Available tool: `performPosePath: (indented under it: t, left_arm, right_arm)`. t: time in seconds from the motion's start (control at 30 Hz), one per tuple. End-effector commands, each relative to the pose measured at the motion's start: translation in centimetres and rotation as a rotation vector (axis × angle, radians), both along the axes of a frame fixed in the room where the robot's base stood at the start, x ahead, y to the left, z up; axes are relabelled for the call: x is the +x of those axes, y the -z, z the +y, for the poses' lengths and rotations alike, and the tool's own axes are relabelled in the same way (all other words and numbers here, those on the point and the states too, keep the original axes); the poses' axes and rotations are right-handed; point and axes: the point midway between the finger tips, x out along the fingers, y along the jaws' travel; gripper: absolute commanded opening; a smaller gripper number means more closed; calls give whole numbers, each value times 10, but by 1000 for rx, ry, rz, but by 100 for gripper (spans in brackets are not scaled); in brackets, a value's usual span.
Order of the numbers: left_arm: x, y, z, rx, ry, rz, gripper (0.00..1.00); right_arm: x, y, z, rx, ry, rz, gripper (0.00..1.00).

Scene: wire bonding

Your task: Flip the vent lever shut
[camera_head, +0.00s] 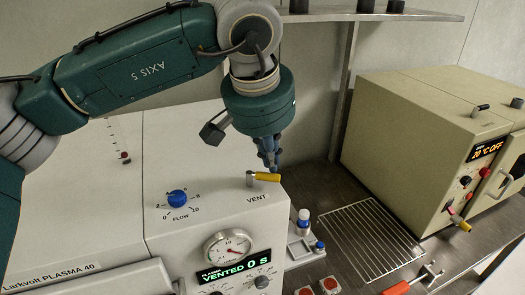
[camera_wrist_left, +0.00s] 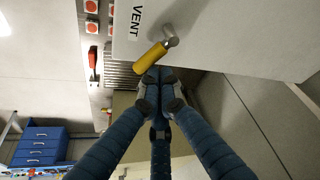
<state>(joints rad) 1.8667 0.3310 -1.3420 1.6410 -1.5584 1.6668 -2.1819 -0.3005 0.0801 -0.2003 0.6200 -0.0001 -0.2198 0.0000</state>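The vent lever has a metal pivot and a yellow handle (camera_head: 266,177) that points right, on top of the white plasma unit (camera_head: 205,150) above the printed word VENT. The lever also shows in the left wrist view (camera_wrist_left: 150,58), its handle pointing down and left. My left gripper (camera_head: 273,166) is just above and behind the handle. In the left wrist view its blue fingers (camera_wrist_left: 160,76) come together at the tips, close beside the handle's free end, with nothing seen between them. I cannot tell whether they touch the lever. My right gripper is out of view.
The unit also carries a blue flow knob (camera_head: 178,198), a gauge (camera_head: 228,246) and a display (camera_head: 235,265) reading VENTED 0 s. A beige oven (camera_head: 400,150) and a wire rack (camera_head: 370,240) stand to the right. Small bottles (camera_head: 303,222) stand beside the unit.

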Motion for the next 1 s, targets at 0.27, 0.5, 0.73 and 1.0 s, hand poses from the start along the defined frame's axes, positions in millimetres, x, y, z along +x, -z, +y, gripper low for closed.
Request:
performPosePath:
  t: [0.27, 0.5, 0.73, 1.0]
  left_arm:
    - [-5, 2, 0, -1, 110, 3, 0]
    - [-9, 1, -1, 1, 188, 1, 0]
    - [-13, 2, 0, 2, 184, 1, 0]
    - [-17, 1, 0, -1, 184, 1, 0]
  right_arm:
    - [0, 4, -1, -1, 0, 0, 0]
    - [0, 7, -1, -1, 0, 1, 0]
    - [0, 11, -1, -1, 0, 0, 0]
    - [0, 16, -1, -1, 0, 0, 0]
